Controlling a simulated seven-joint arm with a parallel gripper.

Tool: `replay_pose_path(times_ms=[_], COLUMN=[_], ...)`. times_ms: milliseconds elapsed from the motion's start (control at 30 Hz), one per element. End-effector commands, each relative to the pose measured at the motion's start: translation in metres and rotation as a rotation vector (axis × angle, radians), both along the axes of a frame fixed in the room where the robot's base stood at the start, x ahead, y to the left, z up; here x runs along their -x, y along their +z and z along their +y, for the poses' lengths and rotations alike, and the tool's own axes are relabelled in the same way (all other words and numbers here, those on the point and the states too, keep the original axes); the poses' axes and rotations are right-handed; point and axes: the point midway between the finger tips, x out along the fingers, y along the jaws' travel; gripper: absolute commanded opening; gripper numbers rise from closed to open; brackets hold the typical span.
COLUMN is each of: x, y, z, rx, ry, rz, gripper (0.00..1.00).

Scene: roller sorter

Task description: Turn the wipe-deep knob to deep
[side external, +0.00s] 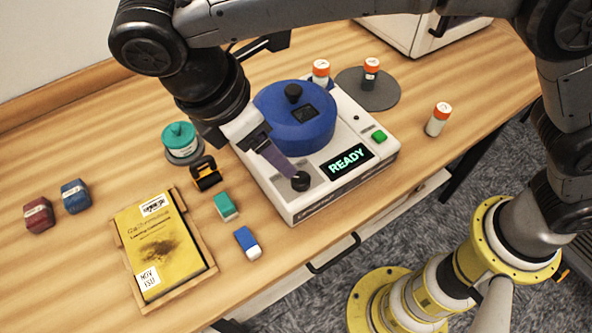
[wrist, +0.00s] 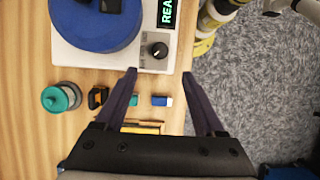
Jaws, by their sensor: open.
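The sorter is a white machine (side external: 345,185) with a blue round lid (side external: 290,122) and a lit READY display (side external: 347,159). A small black knob (side external: 300,181) sits on its front left corner. It also shows in the wrist view (wrist: 158,50), with a pale pointer mark; its labels are too small to read. My gripper (side external: 287,172) is open and empty, its fingers slanting down close to the knob. In the wrist view, my gripper's fingertips (wrist: 160,73) are spread wide, with the knob beyond them and between them sideways. I cannot tell whether a finger touches it.
A green button (side external: 379,136) is on the machine's right. Orange-capped vials (side external: 438,119) stand behind and right. A teal-lidded jar (side external: 180,141), a black and yellow item (side external: 206,174), small blocks (side external: 247,243) and a yellow book (side external: 160,247) on a wooden tray lie left.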

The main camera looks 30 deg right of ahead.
Motion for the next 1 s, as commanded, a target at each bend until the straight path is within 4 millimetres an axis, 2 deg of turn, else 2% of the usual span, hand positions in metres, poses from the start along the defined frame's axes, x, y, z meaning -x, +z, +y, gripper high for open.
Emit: replay_pose_path(times_ms=[300, 500, 700, 1000], x=[0.0, 0.0, 0.0, 0.0], y=[-0.058, -0.086, -0.099, -0.101], z=[-0.025, -0.037, -0.042, -0.042], rx=[0.002, 0.001, -0.001, -0.001], ry=[-0.002, -0.002, -0.001, -0.001], rz=[0.002, 0.001, 0.0, 0.0], gripper=[0.71, 0.71, 0.71, 0.71])
